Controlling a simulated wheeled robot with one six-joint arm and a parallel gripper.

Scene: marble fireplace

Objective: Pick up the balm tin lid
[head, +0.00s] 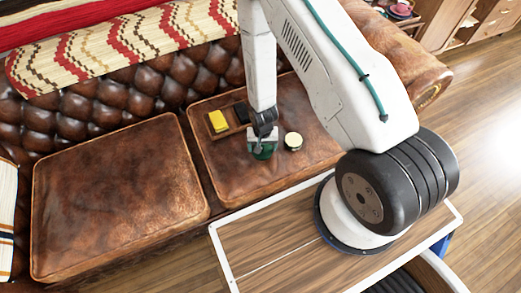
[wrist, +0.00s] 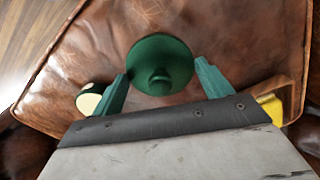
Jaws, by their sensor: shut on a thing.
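The balm tin lid is a dark green round piece with a small knob; in the wrist view the lid (wrist: 160,52) sits between my two green fingers. In the head view the lid (head: 264,153) shows under my gripper (head: 263,144), low over the right leather cushion. My gripper (wrist: 160,80) is shut on the lid. I cannot tell whether the lid touches the cushion. The balm tin (head: 293,141), round with a cream top, stands just right of the gripper in the head view; it also shows at the left in the wrist view (wrist: 90,100).
A dark wooden tray (head: 233,127) with a yellow block (head: 217,121) lies left of my gripper on the cushion. The tufted sofa back (head: 130,95) rises behind. The left cushion (head: 115,195) is bare.

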